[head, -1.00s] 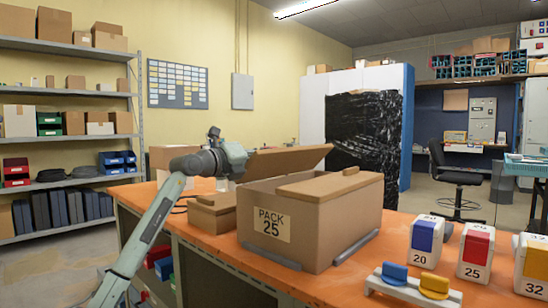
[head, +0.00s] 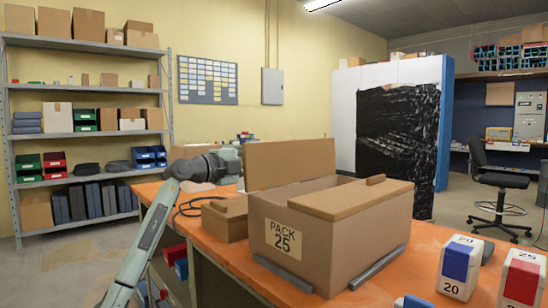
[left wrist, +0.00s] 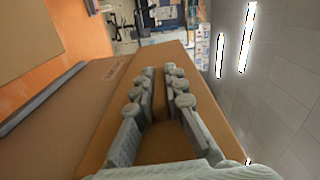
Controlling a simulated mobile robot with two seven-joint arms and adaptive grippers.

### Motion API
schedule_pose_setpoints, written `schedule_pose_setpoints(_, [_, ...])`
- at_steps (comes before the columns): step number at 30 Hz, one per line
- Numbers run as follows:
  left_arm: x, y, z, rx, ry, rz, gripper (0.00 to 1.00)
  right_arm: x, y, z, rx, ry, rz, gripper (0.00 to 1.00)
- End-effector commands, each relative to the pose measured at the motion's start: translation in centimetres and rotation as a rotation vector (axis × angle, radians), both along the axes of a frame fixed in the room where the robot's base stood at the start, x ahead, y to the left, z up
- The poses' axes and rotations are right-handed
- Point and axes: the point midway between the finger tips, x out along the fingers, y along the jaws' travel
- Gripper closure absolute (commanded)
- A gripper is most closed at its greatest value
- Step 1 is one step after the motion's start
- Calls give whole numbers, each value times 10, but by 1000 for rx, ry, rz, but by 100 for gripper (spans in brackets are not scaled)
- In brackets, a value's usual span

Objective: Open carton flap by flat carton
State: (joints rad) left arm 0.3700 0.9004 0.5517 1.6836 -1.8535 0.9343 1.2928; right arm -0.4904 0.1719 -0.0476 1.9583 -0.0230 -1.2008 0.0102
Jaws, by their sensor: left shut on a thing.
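The large brown carton (head: 325,240) labelled PACK 25 stands on the orange bench. Its left flap (head: 290,163) stands raised, about upright, and its right flap (head: 350,197) lies flat with a tab on it. The smaller flat carton (head: 226,218) sits beside it on the left. My left arm reaches in behind the raised flap, which hides the fingertips in the head view. In the left wrist view my left gripper (left wrist: 160,88) is shut on the tab of the raised flap (left wrist: 212,105). My right gripper is not in view.
Grey strips (head: 380,268) lie along the carton's base on the bench (head: 425,240). A dark cable (head: 190,207) lies behind the flat carton.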

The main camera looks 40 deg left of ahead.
Motion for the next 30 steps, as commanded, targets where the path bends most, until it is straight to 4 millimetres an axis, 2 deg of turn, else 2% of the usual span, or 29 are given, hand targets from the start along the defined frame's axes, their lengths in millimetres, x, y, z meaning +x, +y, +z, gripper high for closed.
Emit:
schedule_pose_setpoints(9, [-4,6,-4,-105,11,0,100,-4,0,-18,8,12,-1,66])
schedule_pose_setpoints(24, [-5,7,-6,-120,12,-1,100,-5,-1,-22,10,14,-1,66])
schedule_pose_setpoints(25, [-5,7,-6,-120,12,-1,86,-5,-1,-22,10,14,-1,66])
schedule_pose_setpoints(30, [-4,7,-6,-119,12,-1,67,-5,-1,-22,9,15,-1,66])
